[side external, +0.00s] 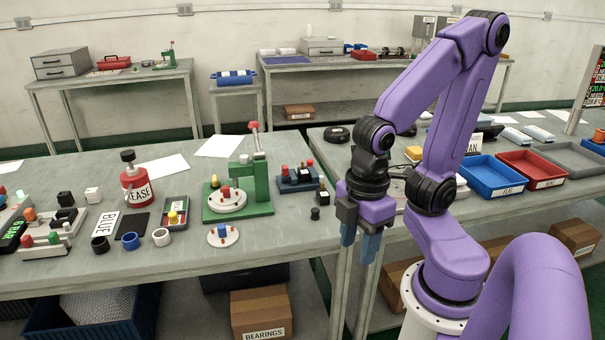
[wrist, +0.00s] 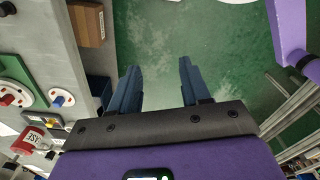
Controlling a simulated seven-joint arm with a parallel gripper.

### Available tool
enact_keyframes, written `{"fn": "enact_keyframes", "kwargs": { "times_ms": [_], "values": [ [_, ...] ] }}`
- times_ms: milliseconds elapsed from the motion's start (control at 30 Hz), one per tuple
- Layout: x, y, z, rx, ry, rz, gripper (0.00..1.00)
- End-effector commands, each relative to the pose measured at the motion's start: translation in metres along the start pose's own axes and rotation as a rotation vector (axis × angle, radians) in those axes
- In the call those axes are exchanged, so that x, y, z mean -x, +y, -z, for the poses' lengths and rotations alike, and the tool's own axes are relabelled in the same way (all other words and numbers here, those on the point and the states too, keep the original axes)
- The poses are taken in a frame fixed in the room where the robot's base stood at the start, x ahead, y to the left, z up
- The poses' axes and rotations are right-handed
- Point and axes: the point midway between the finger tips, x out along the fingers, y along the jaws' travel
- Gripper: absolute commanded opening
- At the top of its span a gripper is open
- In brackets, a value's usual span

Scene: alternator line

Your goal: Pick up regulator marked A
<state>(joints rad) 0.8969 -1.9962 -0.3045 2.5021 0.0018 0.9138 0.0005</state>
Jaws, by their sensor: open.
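My gripper (side external: 359,246) hangs fingers down past the right end of the left workbench, below the level of its top. Its two blue fingers are apart with nothing between them; the wrist view also shows them open (wrist: 158,75) over the green floor. No letter A is readable on any part, so I cannot tell which is the regulator.
A green press (side external: 258,170), a red grease can (side external: 136,189) and several rings (side external: 130,241) stand on the left workbench (side external: 290,232). Blue (side external: 490,187) and red (side external: 546,182) bins sit on the right bench. A cardboard box (side external: 262,312) lies below.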

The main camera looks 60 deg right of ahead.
Motion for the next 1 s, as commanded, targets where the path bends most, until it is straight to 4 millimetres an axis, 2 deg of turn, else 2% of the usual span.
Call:
{"fn": "enact_keyframes", "kwargs": {
  "times_ms": [267, 333, 667, 767, 867, 1000],
  "values": [
    [0.000, 0.000, 0.000, 0.000, 0.000, 0.000, 0.47],
    [0.000, 0.000, 0.000, 0.000, 0.000, 0.000, 0.40],
    [-0.002, 0.000, 0.004, -0.020, 0.012, 0.011, 0.40],
    [-0.008, 0.002, 0.021, -0.088, 0.058, 0.046, 0.40],
    [-0.018, 0.010, 0.051, -0.223, 0.149, 0.094, 0.40],
    [-0.031, 0.042, 0.098, -0.482, 0.314, 0.124, 0.40]
  ]
}}
